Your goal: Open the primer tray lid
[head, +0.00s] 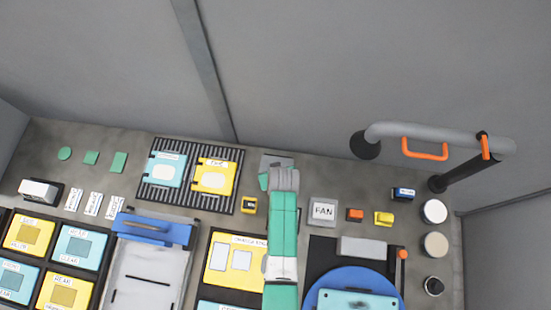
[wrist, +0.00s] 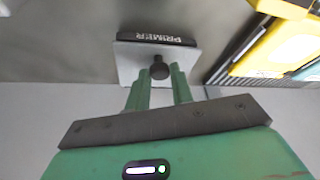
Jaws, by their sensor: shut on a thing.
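The primer tray (wrist: 150,38) shows in the wrist view as a dark edge marked PRIMER, with a light grey lid (wrist: 130,62) and a round black knob (wrist: 159,67). My gripper (wrist: 160,76) has its two green fingers on either side of the knob and is shut on it. In the head view, my gripper (head: 277,180) is over the grey primer tray (head: 275,159) at the back of the bench and hides most of it. I cannot tell whether the lid has lifted.
On the right are a FAN box (head: 323,211), small coloured blocks and a grey pipe (head: 440,133) with orange handles.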

